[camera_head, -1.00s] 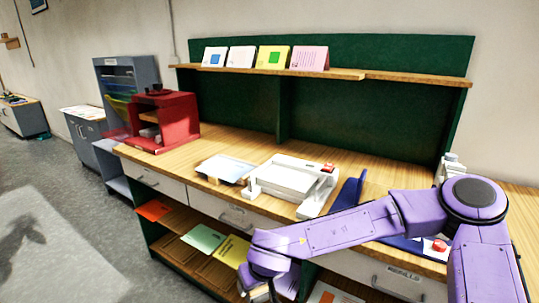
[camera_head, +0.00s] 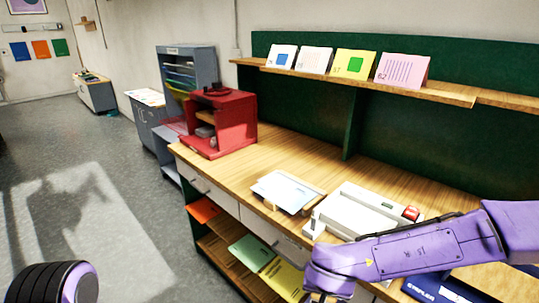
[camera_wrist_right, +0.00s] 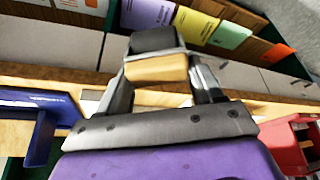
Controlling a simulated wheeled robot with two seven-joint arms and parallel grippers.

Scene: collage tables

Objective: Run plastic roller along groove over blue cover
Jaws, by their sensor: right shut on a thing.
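My right gripper (camera_wrist_right: 158,85) is shut on a tan, wood-like piece (camera_wrist_right: 155,68) with a dark rounded part (camera_wrist_right: 152,40) beyond it. This looks like the roller, but its full shape is hidden. In the head view, my right forearm crosses the lower right and its gripper is out of frame. A dark blue flat thing with white lettering (camera_head: 425,290), perhaps the blue cover or its holder, lies partly hidden below that forearm. A blue piece with an upright wall also shows at left in the right wrist view (camera_wrist_right: 40,105). I cannot make out a groove. My left gripper is not in view.
A white device (camera_head: 350,212) with a red button and a pale sheet on a stand (camera_head: 285,190) sit on the wooden bench. A red cabinet (camera_head: 235,125) stands at its far end. Bare bench top (camera_head: 300,158) lies behind them. Coloured folders (camera_head: 250,252) fill shelves below.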

